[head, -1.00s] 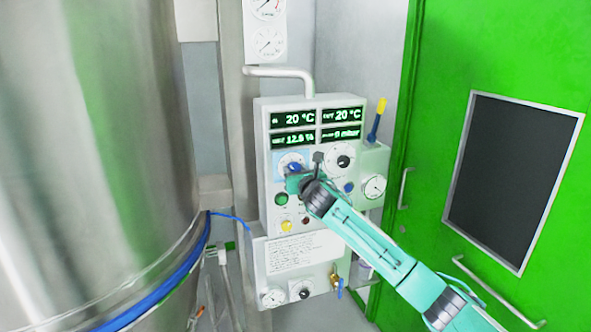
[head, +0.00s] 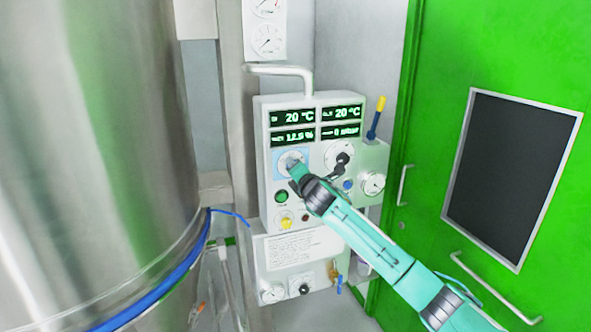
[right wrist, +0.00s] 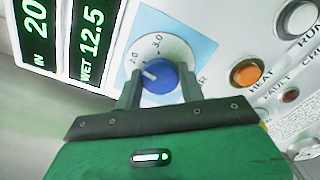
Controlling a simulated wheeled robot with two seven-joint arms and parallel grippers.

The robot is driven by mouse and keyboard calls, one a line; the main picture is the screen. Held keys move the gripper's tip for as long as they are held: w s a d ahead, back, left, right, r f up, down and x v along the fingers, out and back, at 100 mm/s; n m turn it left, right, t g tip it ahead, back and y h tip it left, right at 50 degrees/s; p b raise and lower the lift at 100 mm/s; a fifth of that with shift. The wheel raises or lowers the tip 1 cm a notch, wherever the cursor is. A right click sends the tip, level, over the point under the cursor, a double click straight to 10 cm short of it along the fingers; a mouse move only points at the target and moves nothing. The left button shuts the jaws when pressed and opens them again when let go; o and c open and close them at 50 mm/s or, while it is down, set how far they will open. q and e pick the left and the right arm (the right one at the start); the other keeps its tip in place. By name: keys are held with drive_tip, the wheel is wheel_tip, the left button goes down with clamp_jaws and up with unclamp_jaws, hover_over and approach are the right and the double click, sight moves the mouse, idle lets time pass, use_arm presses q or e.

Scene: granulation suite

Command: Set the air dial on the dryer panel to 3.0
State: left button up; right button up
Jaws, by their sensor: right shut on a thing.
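The dryer panel (head: 263,190) is a pale upright box with green-lit readouts. A blue dial knob (right wrist: 160,78) sits on a white scale disc (right wrist: 165,45) over a light blue plate. My right gripper (right wrist: 160,90) is shut on this knob, one finger on each side. The knob's white pointer line points up and left in the right wrist view, towards small scale figures that are hard to read. In the head view my right gripper (head: 294,166) covers most of the dial, and the light blue plate (head: 280,157) shows around it. My left gripper is not in view.
A green button (head: 281,196) and a yellow knob (head: 285,223) are below. A steel vessel (head: 90,150) stands left, a green door (head: 440,130) right.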

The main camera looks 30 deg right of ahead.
drive_tip(key=shift+f+m+b, duration=0.2)
drive_tip(key=shift+m+b, duration=0.35)
drive_tip(key=shift+m, duration=4.45)
drive_tip(key=o, duration=1)
drive_tip(key=shift+c, duration=0.2)
drive_tip(key=shift+s, duration=0.1)
drive_tip(key=b+v, duration=0.5)
drive_tip(key=v, duration=0.8)
drive_tip(key=shift+s+a, duration=0.15)
drive_tip(key=shift+s, duration=0.15)
drive_tip(key=shift+r, duration=0.1)
